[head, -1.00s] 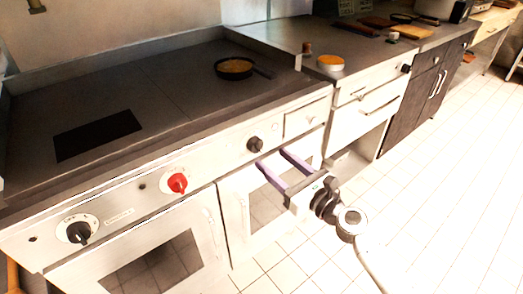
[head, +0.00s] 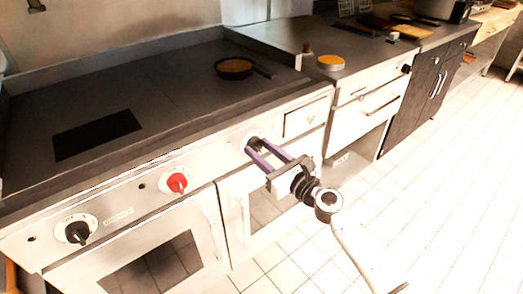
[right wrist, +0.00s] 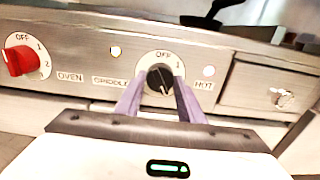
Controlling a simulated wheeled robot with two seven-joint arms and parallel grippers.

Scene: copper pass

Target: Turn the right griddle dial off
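The right griddle dial (right wrist: 160,79) is a black knob on a white round plate, marked OFF at the top and 1 at the right. Its pale pointer line seems to aim down and right, away from OFF. My right gripper (right wrist: 159,82) is open, with its two purple fingers on either side of the knob; I cannot tell whether they touch it. In the head view, my right gripper (head: 254,146) reaches the front panel and hides most of this dial. My left gripper is not in view.
A red oven dial (head: 177,182) and another black dial (head: 78,232) sit further left on the panel. A pan (head: 235,67) stands on the cooktop (head: 175,85). A drawer (head: 305,118) is just right of the dial. Open floor lies at the right.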

